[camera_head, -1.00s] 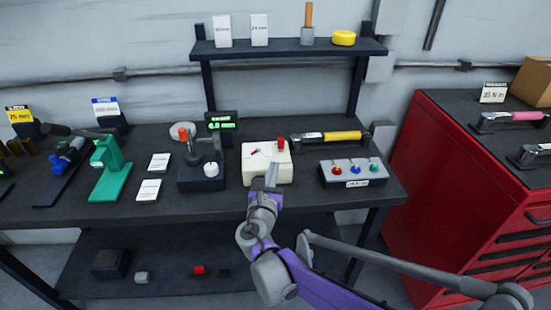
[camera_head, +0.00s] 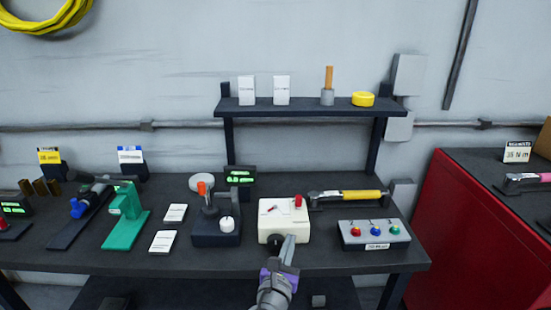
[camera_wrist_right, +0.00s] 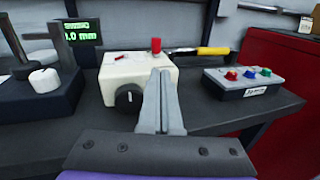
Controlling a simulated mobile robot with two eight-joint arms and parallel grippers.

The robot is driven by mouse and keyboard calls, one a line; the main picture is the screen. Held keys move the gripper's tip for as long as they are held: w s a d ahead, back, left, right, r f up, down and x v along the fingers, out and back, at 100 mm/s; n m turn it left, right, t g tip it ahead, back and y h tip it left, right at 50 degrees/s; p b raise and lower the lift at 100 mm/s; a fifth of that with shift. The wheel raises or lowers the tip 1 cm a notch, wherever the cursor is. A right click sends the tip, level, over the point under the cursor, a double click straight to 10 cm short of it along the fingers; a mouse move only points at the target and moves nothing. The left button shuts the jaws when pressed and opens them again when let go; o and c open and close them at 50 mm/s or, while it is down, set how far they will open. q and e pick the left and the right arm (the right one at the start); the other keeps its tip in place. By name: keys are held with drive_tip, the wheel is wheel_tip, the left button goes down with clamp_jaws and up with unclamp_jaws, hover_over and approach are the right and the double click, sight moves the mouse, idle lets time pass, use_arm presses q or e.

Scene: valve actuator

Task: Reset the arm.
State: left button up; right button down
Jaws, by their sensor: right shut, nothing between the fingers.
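My right gripper (camera_head: 288,249) is in front of the white actuator box (camera_head: 270,215). In the right wrist view its two fingers (camera_wrist_right: 161,84) are shut together with nothing between them, in front of the box's right part. The box (camera_wrist_right: 112,70) has a red knob (camera_head: 298,201) on top, a small red pointer (camera_head: 272,208) on its top face and a black dial (camera_wrist_right: 128,97) on its front. I cannot tell whether the fingertips touch the box. My left gripper is not in view.
Right of the box is a grey button panel (camera_head: 374,235) with red, blue and green buttons. A yellow-handled torque wrench (camera_head: 350,194) lies behind it. Left is a dark fixture (camera_head: 216,230) with a white knob. A shelf (camera_head: 300,108) stands behind. A red cabinet (camera_head: 465,240) is at right.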

drive_tip(key=s+d+f+m+g+p, duration=0.3)
drive_tip(key=s+d+m+g+p, duration=0.35)
drive_tip(key=s+d+m, duration=0.85)
drive_tip(key=s+a+f+m+g+y+p, duration=0.2)
drive_tip(key=s+m+g+y, duration=0.3)
drive_tip(key=s+m, duration=0.7)
drive_tip(key=shift+m+p, duration=0.4)
drive_tip(key=shift+m, duration=2.2)
